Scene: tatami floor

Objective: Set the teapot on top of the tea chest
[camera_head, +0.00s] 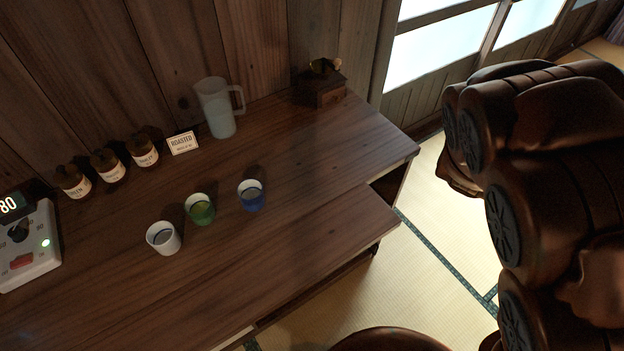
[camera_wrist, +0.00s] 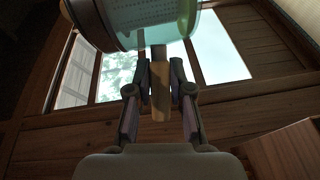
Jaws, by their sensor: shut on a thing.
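My gripper (camera_wrist: 160,90) shows in the wrist view, its two fingers shut on a tan, upright handle piece (camera_wrist: 160,88). Beyond it hangs a see-through, greenish rounded vessel (camera_wrist: 150,22) with a darker ribbed end at its left, cut off by the top edge; this looks like the teapot. It appears held up, with windows behind it. In the head view neither the gripper nor the teapot shows. I cannot surely pick out the tea chest; a brown wooden block (camera_wrist: 286,150) at the lower right of the wrist view may be part of it.
A wooden counter (camera_head: 300,160) carries a white cup (camera_head: 163,238), a green cup (camera_head: 200,209), a blue cup (camera_head: 251,195), a pitcher (camera_head: 217,108), brown jars (camera_head: 108,165), a sign (camera_head: 183,143), a scale-like device (camera_head: 25,255) and a small wooden mill (camera_head: 320,88). Tatami floor (camera_head: 450,230) lies to the right.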

